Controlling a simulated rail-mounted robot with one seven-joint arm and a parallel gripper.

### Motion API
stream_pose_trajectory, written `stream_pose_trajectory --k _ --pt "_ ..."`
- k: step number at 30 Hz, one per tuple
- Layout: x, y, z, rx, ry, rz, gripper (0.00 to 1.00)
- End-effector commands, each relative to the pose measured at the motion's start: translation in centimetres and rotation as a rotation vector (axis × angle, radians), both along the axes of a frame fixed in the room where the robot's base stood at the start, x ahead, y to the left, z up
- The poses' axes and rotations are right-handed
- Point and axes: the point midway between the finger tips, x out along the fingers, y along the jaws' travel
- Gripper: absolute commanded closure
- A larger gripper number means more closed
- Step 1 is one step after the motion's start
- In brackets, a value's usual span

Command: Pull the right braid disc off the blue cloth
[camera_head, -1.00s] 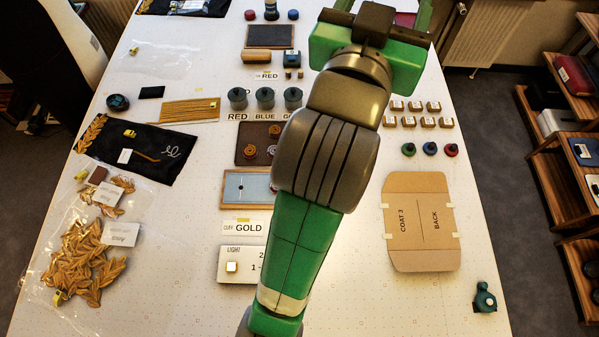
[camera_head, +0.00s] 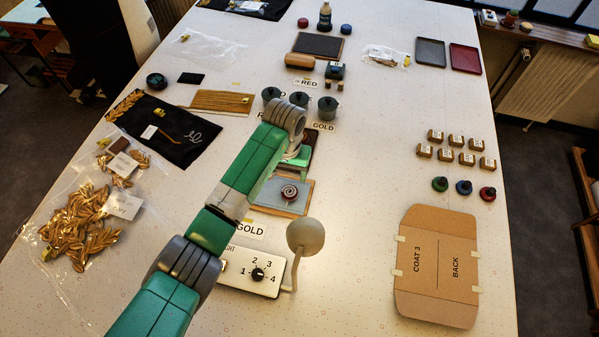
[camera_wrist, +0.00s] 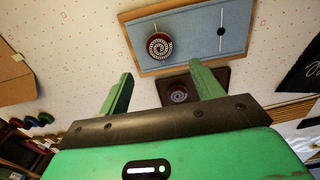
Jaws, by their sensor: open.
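The blue cloth (camera_head: 268,187) lies on a wooden-framed board, partly behind my arm in the head view. A dark red disc with a pale spiral braid (camera_head: 289,192) sits on its right part.
The dark tray (camera_wrist: 222,76) behind the cloth holds another spiral disc (camera_wrist: 178,95). A lamp with a round shade (camera_head: 305,236) stands close in front of the board, by the white dial box (camera_head: 262,287). Several pots (camera_head: 327,108) stand behind.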

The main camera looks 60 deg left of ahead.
Motion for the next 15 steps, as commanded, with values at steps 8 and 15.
stream_pose_trajectory --k 8,15 --pt "0.1 0.0 -1.3 0.002 -0.002 -0.002 0.35" --pt "0.1 0.0 -3.8 0.004 -0.003 -0.003 0.35"
